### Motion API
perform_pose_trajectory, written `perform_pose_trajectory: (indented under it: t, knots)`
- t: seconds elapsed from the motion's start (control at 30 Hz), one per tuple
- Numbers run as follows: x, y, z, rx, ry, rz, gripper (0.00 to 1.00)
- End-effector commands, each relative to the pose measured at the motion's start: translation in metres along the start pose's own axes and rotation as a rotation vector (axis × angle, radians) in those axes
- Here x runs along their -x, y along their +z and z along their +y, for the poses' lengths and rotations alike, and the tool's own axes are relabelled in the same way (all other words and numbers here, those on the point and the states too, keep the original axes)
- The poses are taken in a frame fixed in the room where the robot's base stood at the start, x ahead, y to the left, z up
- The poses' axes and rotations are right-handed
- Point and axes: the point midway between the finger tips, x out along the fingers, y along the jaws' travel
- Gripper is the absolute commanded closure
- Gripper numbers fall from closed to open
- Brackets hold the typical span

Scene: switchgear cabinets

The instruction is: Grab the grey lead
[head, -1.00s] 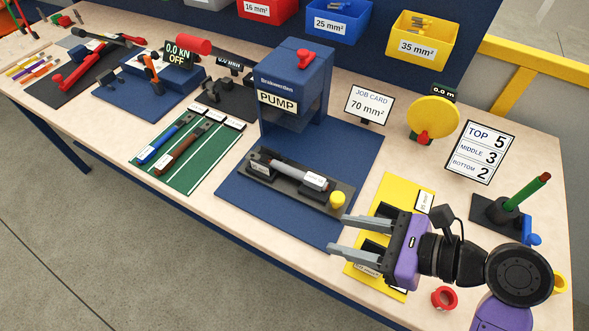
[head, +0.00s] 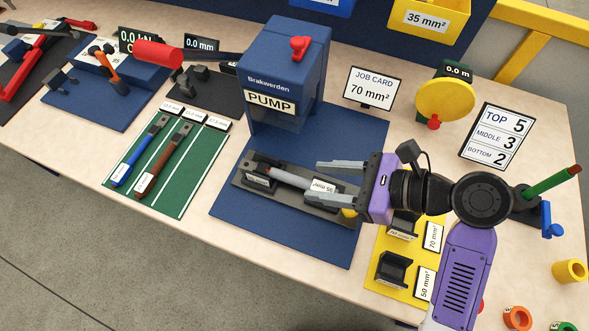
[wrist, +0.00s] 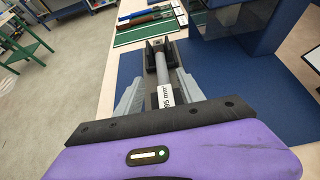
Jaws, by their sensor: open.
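The grey lead (head: 288,178) lies in a dark holder (head: 240,185) on the blue mat before the pump, with a white size label near its right end. It also shows in the wrist view (wrist: 177,78), running away from me between the fingers. My gripper (head: 326,180) is open, its two pale fingers pointing left above the lead's labelled right end. In the wrist view the fingers (wrist: 160,92) stand on either side of the lead, apart from it. The lead's near end is hidden behind my gripper body.
The blue pump press (head: 285,75) stands behind the lead. A green mat (head: 200,180) with a blue and a brown lead lies left. A yellow mat (head: 372,275) with black cradles is in front, right. The job card (head: 372,88) stands behind my gripper.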

Motion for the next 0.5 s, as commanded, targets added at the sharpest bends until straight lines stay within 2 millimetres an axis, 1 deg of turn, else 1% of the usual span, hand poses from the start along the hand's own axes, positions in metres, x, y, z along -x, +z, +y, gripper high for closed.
perform_pose_trajectory:
  t: [0.03,0.23,0.4,0.5]
  knots:
    - [-0.006,0.0,0.001,0.0,0.003,0.0,0.55]
    - [-0.026,0.001,0.0,0.001,0.003,0.0,0.55]
    - [-0.052,0.001,-0.002,0.001,0.004,0.001,0.55]
    - [-0.062,0.001,-0.002,0.0,0.001,0.001,0.55]
